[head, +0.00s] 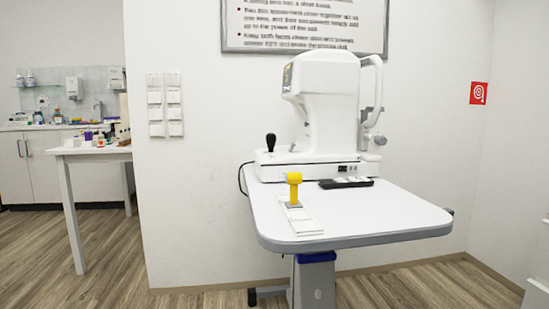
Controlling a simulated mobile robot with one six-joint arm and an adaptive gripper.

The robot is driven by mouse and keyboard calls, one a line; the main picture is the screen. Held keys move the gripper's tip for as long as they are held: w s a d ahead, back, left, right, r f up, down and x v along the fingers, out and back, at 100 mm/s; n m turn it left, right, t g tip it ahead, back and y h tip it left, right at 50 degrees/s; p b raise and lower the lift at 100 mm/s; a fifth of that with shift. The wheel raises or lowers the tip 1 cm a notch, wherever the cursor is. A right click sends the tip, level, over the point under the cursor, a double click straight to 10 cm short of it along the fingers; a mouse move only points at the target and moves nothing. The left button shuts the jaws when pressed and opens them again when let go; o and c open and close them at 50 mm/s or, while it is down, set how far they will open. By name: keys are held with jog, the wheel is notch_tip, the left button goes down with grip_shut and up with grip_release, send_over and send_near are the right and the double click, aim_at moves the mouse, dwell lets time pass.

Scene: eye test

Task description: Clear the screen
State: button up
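A white eye-test machine (325,110) stands at the back of the white table (390,212). Its small screen (288,77) is at the upper left of its head and faces left, so I see it only at a steep angle. What it shows is too small to read. A black joystick (270,142) stands up at the left of the machine's base. My gripper is not in view.
A yellow-topped object with a grey foot (294,186) stands on a white strip (301,220) near the table's left edge. A black tray (346,182) with white pieces lies before the machine. The table's front right is clear. Another cluttered table (90,151) is far left.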

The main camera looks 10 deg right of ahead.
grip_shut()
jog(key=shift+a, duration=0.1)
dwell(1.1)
